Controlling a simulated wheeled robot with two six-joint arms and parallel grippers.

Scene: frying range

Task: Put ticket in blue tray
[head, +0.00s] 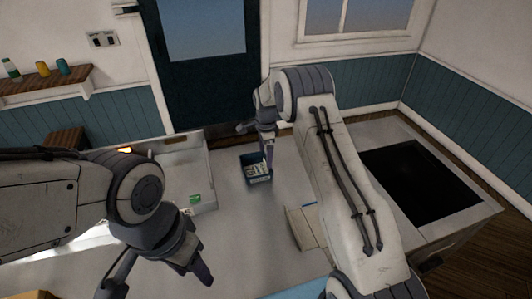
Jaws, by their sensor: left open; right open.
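A small dark blue tray (257,181) stands on the pale counter near its back edge. White paper-like pieces (257,169) lie inside it; I cannot tell whether one of them is the ticket. My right gripper (257,146) is open right at the tray, with one finger reaching down over its right side. I cannot see anything held in it. My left gripper (158,281) is open and empty over the counter at the lower left, well apart from the tray.
A dark recessed panel (420,182) is at the right. A low-walled box with a green item (195,199) stands at the left. The middle counter is clear.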

